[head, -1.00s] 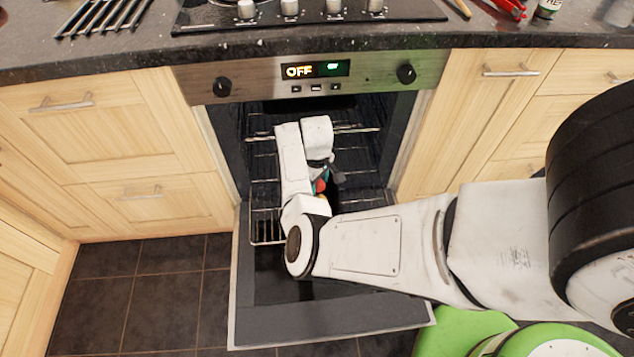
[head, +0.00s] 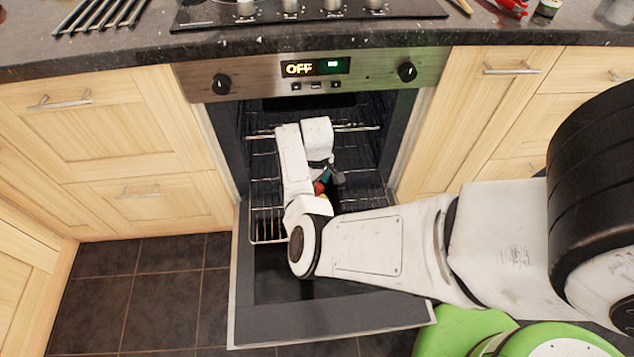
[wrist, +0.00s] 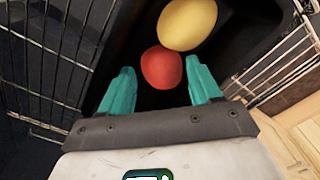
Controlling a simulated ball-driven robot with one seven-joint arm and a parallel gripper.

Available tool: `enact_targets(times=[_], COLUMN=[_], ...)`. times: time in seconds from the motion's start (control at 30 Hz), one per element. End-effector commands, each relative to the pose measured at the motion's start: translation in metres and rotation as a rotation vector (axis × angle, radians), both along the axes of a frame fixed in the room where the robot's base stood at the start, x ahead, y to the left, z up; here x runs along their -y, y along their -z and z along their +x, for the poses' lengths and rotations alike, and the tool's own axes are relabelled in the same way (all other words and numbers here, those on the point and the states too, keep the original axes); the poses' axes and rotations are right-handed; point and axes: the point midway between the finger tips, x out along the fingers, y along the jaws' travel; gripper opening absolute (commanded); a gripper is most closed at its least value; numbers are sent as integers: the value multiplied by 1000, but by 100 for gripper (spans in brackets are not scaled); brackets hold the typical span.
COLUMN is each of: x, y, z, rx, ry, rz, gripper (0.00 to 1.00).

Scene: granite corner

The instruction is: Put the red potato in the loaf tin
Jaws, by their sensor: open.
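The red potato (wrist: 161,67) lies in a dark tin (wrist: 225,42), which appears to be the loaf tin, on the oven rack. A yellow, rounded item (wrist: 187,24) lies right beside it, further up in the wrist view. My gripper (wrist: 160,84) is open, with its two teal fingers on either side of the red potato and visible gaps between. A small part of the red potato (head: 319,187) shows in the head view past my arm. There, my arm hides most of the tin.
The oven door (head: 330,318) is folded down open. Wire racks (head: 268,228) surround the tin, and the oven's side walls stand close on both sides. The control panel (head: 315,72) and counter edge lie above the opening.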

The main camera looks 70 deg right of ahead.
Motion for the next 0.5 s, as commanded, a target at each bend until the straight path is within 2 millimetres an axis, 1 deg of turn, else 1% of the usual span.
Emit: enact_targets(times=[0.17, 0.4, 0.5], x=[1, 1, 1], y=[-25, -77, -96], z=[0, 0, 0], rx=[1, 1, 1], ry=[0, 0, 0], rz=[-3, -3, -3], gripper=[63, 63, 63])
